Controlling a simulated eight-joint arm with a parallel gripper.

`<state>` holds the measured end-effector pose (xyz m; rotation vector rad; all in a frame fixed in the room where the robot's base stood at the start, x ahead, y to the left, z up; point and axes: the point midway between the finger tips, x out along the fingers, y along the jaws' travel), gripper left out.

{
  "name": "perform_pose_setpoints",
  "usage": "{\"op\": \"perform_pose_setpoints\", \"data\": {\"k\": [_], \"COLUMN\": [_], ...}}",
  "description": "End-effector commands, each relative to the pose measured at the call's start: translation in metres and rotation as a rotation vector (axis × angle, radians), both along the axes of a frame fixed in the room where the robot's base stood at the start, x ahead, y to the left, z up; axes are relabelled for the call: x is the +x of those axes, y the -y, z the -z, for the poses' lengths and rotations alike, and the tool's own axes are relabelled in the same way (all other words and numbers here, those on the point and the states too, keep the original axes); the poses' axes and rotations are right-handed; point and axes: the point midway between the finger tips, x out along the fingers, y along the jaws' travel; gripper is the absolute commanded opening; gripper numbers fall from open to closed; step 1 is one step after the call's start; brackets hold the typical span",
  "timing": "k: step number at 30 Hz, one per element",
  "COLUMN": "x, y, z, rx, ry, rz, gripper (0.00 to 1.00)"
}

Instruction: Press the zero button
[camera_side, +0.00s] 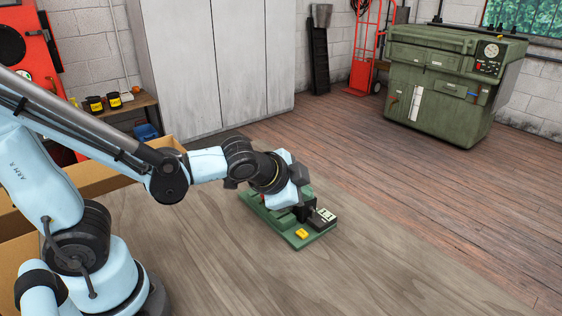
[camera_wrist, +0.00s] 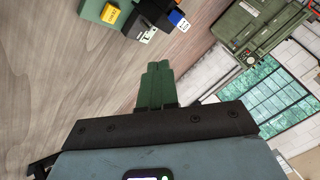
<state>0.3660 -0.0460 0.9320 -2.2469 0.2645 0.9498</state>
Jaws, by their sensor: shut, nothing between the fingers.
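A green base (camera_side: 318,240) sits on the wooden table, with a small yellow block (camera_side: 302,234) near its front edge and a black unit (camera_side: 321,217) with a pale face beside it. In the wrist view the yellow block (camera_wrist: 110,13) carries dark marks too small to read. The black unit (camera_wrist: 146,24) shows there with a white label and a blue part (camera_wrist: 176,17). I cannot tell for sure which piece is the zero button. My gripper (camera_wrist: 158,66) is shut and empty, its green fingers apart from the yellow block. In the side view my wrist covers the base's rear part.
The wooden table (camera_side: 215,265) is clear around the base. A cardboard box (camera_side: 100,180) stands at the left behind my arm. Grey cabinets (camera_side: 215,65), a green machine (camera_side: 440,90) and a red hand truck (camera_side: 365,55) stand farther back on the floor.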

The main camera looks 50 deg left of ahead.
Motion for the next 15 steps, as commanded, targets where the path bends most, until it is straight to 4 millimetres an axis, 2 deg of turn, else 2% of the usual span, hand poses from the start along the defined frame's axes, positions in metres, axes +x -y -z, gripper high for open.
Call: {"op": "perform_pose_setpoints", "data": {"k": [15], "x": [0.000], "y": [0.000], "z": [0.048], "rx": [-0.001], "ry": [0.000], "rz": [-0.001], "gripper": [0.00]}}
